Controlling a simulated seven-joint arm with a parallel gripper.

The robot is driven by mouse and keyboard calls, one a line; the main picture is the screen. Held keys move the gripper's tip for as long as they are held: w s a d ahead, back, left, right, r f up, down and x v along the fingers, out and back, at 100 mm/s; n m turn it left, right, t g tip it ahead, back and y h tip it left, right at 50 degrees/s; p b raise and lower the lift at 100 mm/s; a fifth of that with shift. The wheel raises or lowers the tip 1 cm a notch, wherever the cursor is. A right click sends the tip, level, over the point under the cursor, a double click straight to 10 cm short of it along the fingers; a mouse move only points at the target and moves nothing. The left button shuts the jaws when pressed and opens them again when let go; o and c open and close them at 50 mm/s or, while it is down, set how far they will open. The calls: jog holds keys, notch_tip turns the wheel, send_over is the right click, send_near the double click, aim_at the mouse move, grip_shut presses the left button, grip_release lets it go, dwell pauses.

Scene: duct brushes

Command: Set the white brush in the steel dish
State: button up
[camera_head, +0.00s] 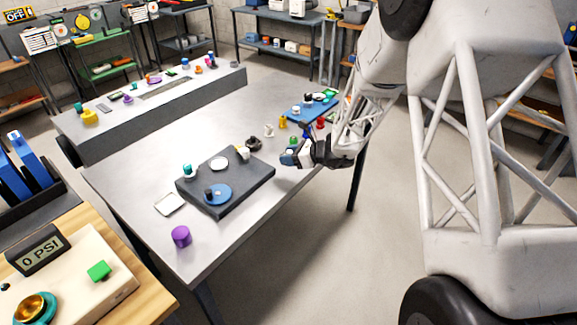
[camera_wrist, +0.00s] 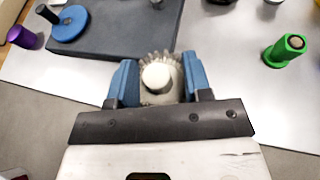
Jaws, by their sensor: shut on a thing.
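My gripper (camera_head: 290,158) is over the right edge of the grey table. In the wrist view its two blue fingers (camera_wrist: 158,88) are shut on the white brush (camera_wrist: 156,75), which has a round white top and pale bristles fanning out below. The brush is hard to make out in the head view. A round pale dish (camera_head: 220,164) sits on a dark board (camera_head: 248,186), left of my gripper. I cannot tell for certain which is the steel one.
A purple cylinder (camera_head: 181,236) stands near the front edge. A green piece (camera_wrist: 285,48) stands right of my gripper. A blue tray (camera_head: 309,111) with small items lies farther back.

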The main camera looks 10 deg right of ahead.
jog(key=shift+w+d+r+m+t+h, duration=1)
jog(key=shift+w+r+m+t+h, duration=0.8)
jog(key=shift+w+r+m+h, duration=1.7)
jog(key=shift+w+d+r+m+t+h, duration=1.45)
jog(key=shift+w+r, duration=1.35)
jog(key=shift+r, duration=1.9)
jog(key=s+a+f+n+g+y, duration=0.1)
jog(key=a+f, duration=0.3)
jog(key=a, duration=0.6)
jog(key=s+a+f+n+g+y, duration=0.1)
jog(key=s+a+f+n+y, duration=0.2)
jog(key=a, duration=0.6)
jog(key=s+a+f+n+g+y, duration=0.2)
jog(key=a+f+n+y, duration=0.1)
jog(key=a, duration=0.7)
jog(key=shift+s+a+f+y, duration=0.15)
jog(key=shift+a+f+y, duration=0.2)
jog(key=shift+f+y, duration=0.45)
jog(key=shift+f+n, duration=0.25)
jog(key=shift+f, duration=0.05)
jog(key=shift+f, duration=3.2)
